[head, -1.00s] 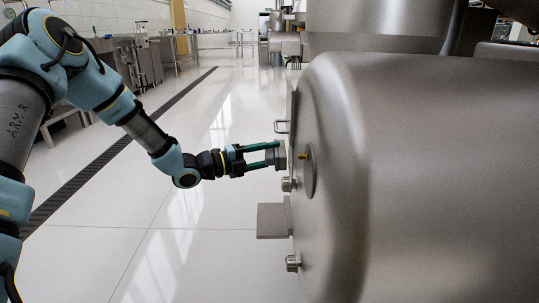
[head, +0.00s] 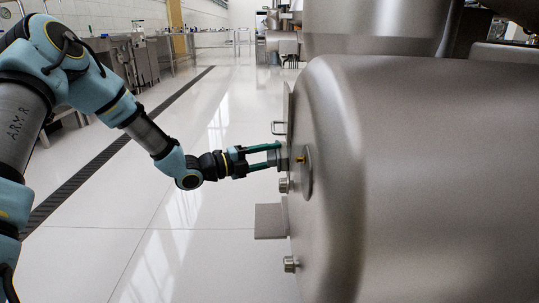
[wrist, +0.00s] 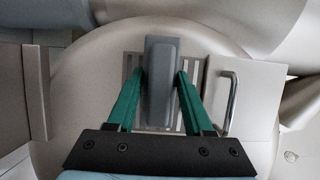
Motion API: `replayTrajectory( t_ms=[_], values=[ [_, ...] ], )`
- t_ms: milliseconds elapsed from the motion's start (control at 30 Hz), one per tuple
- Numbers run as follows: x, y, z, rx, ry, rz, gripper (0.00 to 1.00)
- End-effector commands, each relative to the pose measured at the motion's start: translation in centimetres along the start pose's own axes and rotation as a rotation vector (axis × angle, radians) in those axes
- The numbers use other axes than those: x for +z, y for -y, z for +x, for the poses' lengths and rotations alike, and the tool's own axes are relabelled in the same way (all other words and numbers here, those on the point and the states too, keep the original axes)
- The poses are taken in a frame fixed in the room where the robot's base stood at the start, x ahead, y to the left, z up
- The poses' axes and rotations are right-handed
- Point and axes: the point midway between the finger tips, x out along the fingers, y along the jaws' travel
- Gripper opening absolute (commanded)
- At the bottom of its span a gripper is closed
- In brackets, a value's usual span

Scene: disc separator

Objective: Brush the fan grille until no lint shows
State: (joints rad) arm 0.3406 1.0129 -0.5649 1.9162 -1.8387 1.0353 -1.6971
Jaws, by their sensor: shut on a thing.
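My gripper (head: 277,158) reaches from the left to the end face of the big steel housing (head: 400,170). Its two green fingers are shut on a grey block-shaped brush (wrist: 162,80), seen from behind in the wrist view. The brush covers the middle of the fan grille (wrist: 192,84), a slotted panel whose slots show on both sides of it. The bristles are hidden, and I cannot tell whether they touch the slots. I cannot make out lint on the visible slots.
A panel with a metal bar handle (wrist: 229,103) is right of the grille in the wrist view. A flat plate (head: 270,221) sticks out below my gripper, near a round knob (head: 291,264). The floor (head: 190,250) to the left is clear.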

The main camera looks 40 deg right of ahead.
Motion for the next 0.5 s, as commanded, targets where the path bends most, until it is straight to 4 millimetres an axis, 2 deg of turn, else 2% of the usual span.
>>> replayTrajectory(
  t_ms=[333,500],
  values=[
    [-2.9,0.4,-1.3,-0.002,-0.001,-0.005,0.00],
    [-3.7,0.1,-1.6,-0.002,0.000,-0.001,0.00]
  ],
)
